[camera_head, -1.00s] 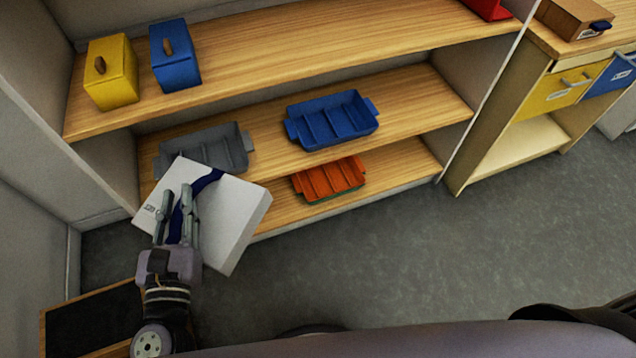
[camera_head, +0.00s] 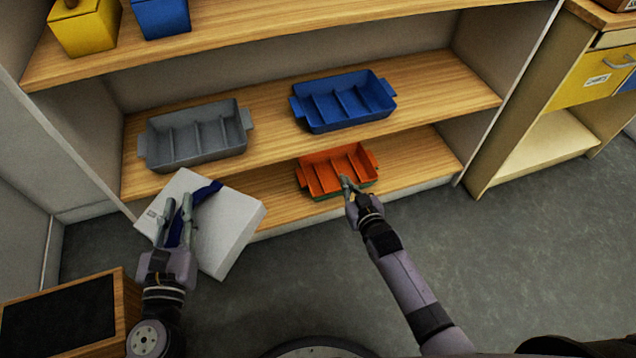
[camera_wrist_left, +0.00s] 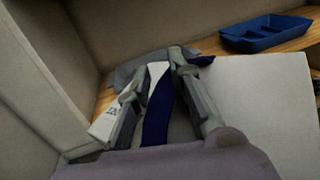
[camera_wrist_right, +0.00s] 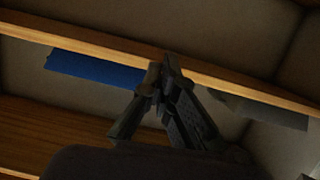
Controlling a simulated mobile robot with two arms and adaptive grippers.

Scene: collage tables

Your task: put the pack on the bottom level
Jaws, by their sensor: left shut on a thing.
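The pack (camera_head: 228,228) is a white box with a dark blue strap. It hangs tilted in front of the shelf's left part, at about the height of the lower levels. My left gripper (camera_head: 179,204) is shut on its strap; the left wrist view shows the dark blue strap (camera_wrist_left: 158,108) between the fingers. The bottom level (camera_head: 420,156) is a wooden board, partly hidden behind the pack. My right gripper (camera_head: 348,184) is empty, its fingertips together, in front of the orange tray (camera_head: 322,176) on that level; whether it touches the tray is unclear.
A green tray (camera_head: 352,189) shows under the orange one. The middle level (camera_head: 268,128) above holds a grey tray (camera_head: 180,140) and a blue tray (camera_head: 345,102). Left of the orange tray the bottom board looks bare where visible. A wooden-framed dark box (camera_head: 60,318) stands at lower left.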

